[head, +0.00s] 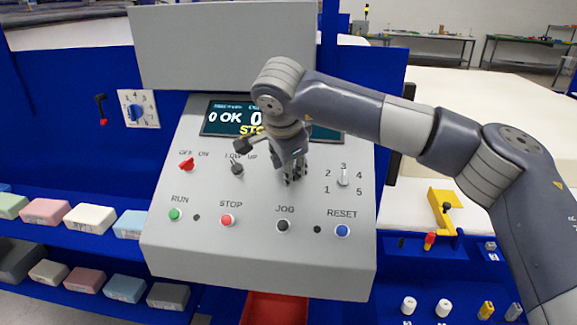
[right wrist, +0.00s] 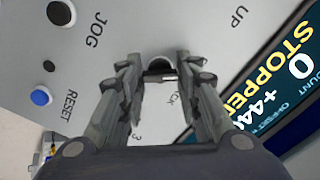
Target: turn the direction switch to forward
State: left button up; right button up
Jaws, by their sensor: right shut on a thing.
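My right gripper (head: 293,176) reaches down onto the sloped grey control panel (head: 200,255), between the LOW/UP switch and the numbered dial. In the right wrist view its two fingers (right wrist: 160,76) close on a small dark and light knob (right wrist: 160,64), which I take to be the direction switch. A partly covered label ending in "CK" shows beside it. In the head view the gripper hides this switch and its label, and I cannot tell which way the switch points. My left gripper is not in view.
A red OFF/ON switch (head: 187,164), a dark LOW/UP switch (head: 237,168) and a 1–5 dial (head: 343,178) are nearby. RUN, STOP, JOG and RESET buttons line the panel's front. The display (right wrist: 283,75) reads STOPPED. Foam blocks (head: 92,217) lie on shelves at left.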

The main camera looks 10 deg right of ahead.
jog(key=shift+r+n, duration=0.1)
jog(key=shift+n, duration=0.4)
jog(key=o, duration=1.1)
jog(key=shift+a, duration=0.1)
jog(key=v, duration=1.2)
